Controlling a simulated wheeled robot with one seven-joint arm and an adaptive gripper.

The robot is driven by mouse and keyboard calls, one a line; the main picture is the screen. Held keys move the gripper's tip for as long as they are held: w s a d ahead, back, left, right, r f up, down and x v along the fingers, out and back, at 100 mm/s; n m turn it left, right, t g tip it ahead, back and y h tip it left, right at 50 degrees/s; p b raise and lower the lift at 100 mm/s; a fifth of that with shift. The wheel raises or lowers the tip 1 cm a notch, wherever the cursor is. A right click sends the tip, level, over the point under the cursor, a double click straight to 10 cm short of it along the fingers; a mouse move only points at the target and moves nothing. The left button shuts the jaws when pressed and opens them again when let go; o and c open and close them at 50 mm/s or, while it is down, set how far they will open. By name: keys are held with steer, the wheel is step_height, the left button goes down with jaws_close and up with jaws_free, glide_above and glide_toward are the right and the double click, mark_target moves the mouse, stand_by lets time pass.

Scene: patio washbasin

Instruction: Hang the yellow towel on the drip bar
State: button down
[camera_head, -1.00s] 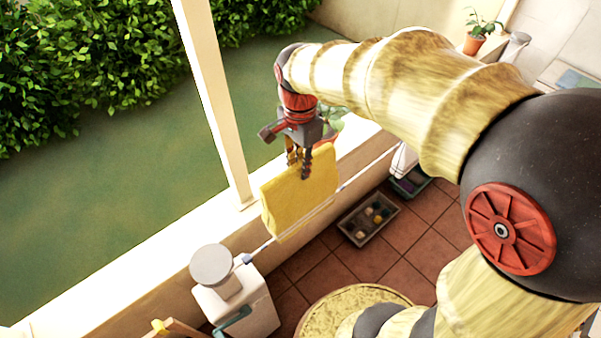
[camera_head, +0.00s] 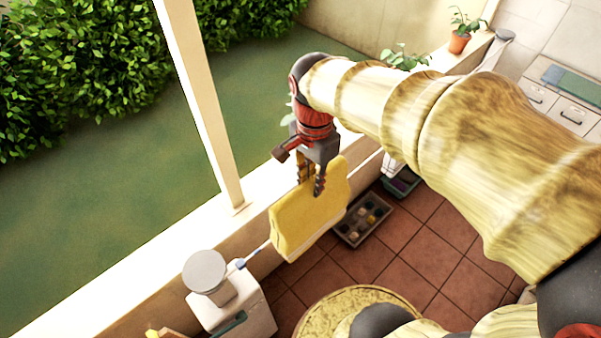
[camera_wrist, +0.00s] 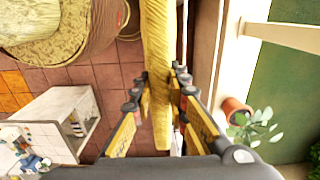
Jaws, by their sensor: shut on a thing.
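The yellow towel (camera_head: 308,222) hangs folded from my gripper (camera_head: 311,190). My gripper is shut on its upper edge, and the towel also shows edge-on between the fingers in the wrist view (camera_wrist: 157,40). The thin drip bar (camera_head: 258,250) runs from a post at lower left toward the upper right, beside the low wall. The towel hides the bar's middle stretch in the head view. The towel's lower edge reaches below the bar's line in the picture. I cannot tell whether towel and bar touch.
A white post with a round grey cap (camera_head: 206,272) stands at the bar's near end. A tray of small items (camera_head: 362,220) lies on the tiled floor behind the towel. A pale pillar (camera_head: 200,100) rises from the wall. A potted plant (camera_wrist: 237,110) shows in the wrist view.

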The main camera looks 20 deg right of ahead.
steer(key=s+d, duration=0.3)
steer(key=s, duration=0.6)
steer(key=shift+s+r, duration=0.25)
steer(key=shift+r, duration=0.05)
steer(key=shift+w+f, duration=0.1)
